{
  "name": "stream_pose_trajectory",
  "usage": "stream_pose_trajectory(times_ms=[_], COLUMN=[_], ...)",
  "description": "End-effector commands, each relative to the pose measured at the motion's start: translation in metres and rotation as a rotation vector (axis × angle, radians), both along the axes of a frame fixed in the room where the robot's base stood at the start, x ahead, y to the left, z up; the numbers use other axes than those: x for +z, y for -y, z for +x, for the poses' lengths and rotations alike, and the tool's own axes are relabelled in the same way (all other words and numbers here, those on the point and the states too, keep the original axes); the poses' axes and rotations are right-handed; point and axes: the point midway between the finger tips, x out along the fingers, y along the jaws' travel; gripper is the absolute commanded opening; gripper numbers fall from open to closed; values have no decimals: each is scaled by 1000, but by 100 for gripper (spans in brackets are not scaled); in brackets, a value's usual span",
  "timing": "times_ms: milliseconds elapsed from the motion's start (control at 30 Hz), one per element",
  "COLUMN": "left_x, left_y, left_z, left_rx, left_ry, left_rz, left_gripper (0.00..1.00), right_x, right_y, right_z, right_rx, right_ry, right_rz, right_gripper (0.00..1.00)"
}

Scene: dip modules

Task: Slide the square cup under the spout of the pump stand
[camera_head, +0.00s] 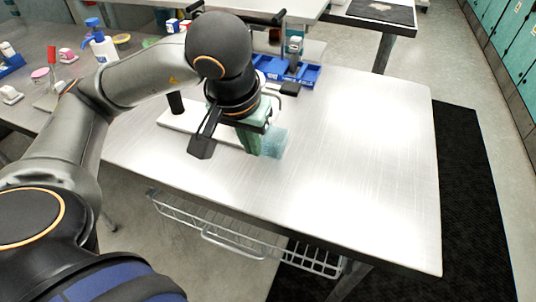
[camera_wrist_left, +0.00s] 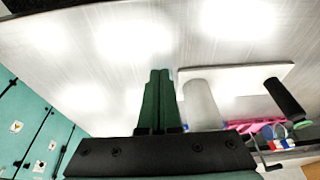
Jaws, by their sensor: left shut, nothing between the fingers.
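The square cup (camera_head: 275,142) is small, pale teal and see-through. In the head view it stands on the light table just right of my left gripper's green fingers (camera_head: 250,141). These fingers are shut together with nothing between them; whether they touch the cup is unclear. The left wrist view shows the shut fingers (camera_wrist_left: 158,98) pointing over the table, and I cannot make out the cup there. The pump stand has a white base plate (camera_head: 171,117) with a black upright (camera_head: 176,103). The left wrist view also shows its plate (camera_wrist_left: 235,78), a pale cylinder (camera_wrist_left: 203,103) and the black upright (camera_wrist_left: 287,100). The spout is not clearly visible.
A blue tray (camera_head: 306,75) and small items stand at the table's back edge. A blue-topped spray bottle (camera_head: 101,45) stands on the bench to the left. The right half of the table (camera_head: 360,150) is clear. A wire basket (camera_head: 235,240) hangs under the front edge.

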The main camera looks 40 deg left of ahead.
Motion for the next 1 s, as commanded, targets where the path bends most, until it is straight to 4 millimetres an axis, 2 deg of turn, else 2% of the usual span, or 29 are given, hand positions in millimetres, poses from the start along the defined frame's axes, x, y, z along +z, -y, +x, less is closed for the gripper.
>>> stream_pose_trajectory(times_ms=[200,567,600,733,1000], left_x=[-27,-99,-93,-92,-93], left_y=[-1,-7,-8,-12,-16], left_z=[6,27,35,52,66], left_rx=[0,3,4,3,1], left_ry=[-6,-7,-1,-1,-1], left_rz=[-1,1,-1,-1,-1], left_gripper=[0,0,0,0,0], right_x=[-12,-10,-5,0,-2], right_y=[-3,-13,-13,-11,-5], right_z=[-2,5,6,9,7], right_rx=[4,21,21,18,7], right_ry=[-13,-3,-1,9,9], right_rz=[2,16,15,15,7], right_gripper=[0,0,0,0,0])
